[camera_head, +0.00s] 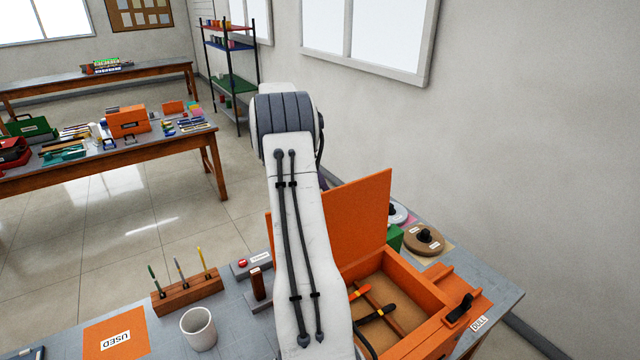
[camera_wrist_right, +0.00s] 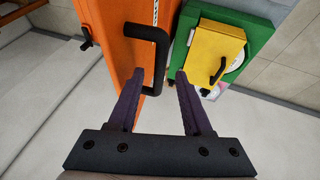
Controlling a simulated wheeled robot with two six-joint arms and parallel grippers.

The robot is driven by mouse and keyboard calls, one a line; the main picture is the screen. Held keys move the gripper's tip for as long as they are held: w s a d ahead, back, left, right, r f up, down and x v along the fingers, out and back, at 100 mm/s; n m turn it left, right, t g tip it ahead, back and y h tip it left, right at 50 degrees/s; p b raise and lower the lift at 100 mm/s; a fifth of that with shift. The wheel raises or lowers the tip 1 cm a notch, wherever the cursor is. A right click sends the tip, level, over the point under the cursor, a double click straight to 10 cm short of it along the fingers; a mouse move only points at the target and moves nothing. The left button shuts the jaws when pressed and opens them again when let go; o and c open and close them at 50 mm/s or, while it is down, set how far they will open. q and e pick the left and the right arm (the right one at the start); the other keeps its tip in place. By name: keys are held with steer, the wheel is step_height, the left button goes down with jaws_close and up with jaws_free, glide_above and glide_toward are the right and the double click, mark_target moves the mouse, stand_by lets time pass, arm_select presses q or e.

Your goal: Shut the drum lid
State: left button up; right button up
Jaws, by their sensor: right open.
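An orange box (camera_head: 425,297) stands at the right of the table with its orange lid (camera_head: 362,215) raised upright. Several dark tools with orange marks lie inside it. The arm hides the box's left part. My right gripper (camera_wrist_right: 159,72) is open and empty; in the head view mostly the arm shows, and the jaws are largely hidden behind the lid. In the right wrist view its purple fingers point at a black handle (camera_wrist_right: 158,50) on an orange surface (camera_wrist_right: 112,35). The handle's bar lies near the fingertips; I cannot tell if they touch. I see no clear drum. My left gripper is not in view.
Round lids with knobs, one brown (camera_head: 424,240), lie behind the box. A green box (camera_wrist_right: 262,35) with a yellow part (camera_wrist_right: 213,58) is near the right fingers. A white cup (camera_head: 198,328), pen block (camera_head: 188,292) and orange mat (camera_head: 115,338) are at left.

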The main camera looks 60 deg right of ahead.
steer(key=shift+s+d+f, duration=0.1)
steer(key=shift+s+f, duration=0.1)
steer(key=shift+f, duration=0.3)
jaws_close()
stand_by(1.2)
